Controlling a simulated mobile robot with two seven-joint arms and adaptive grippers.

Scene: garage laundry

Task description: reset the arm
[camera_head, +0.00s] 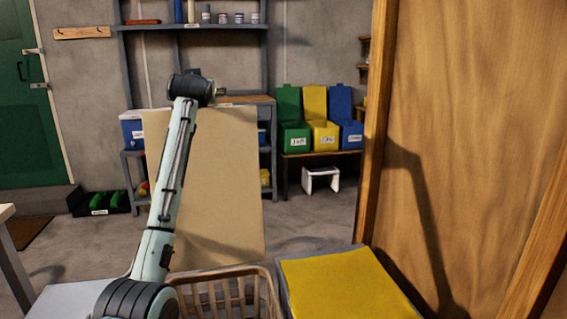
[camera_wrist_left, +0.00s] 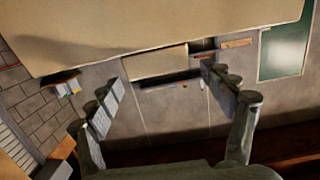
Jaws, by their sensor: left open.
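My left arm (camera_head: 170,195) rises from the bottom of the head view, with its dark elbow-like joint (camera_head: 195,88) near the shelves. My left gripper is hidden in the head view. In the left wrist view my left gripper (camera_wrist_left: 163,80) is open, with its two grey fingers wide apart and nothing between them. A large tan sheet or panel (camera_head: 235,180) stands behind my arm in the head view. A broad tan surface (camera_wrist_left: 150,30) also crosses the top of the left wrist view, apart from the fingers. My right gripper is not in view.
A tan slatted basket (camera_head: 235,273) and a yellow-topped surface (camera_head: 345,285) are close in front. A wooden panel (camera_head: 465,130) blocks the right side. Green, yellow (camera_head: 323,135) and blue bins, a white stool (camera_head: 321,179) and shelves stand behind. Open floor (camera_head: 310,220) lies between.

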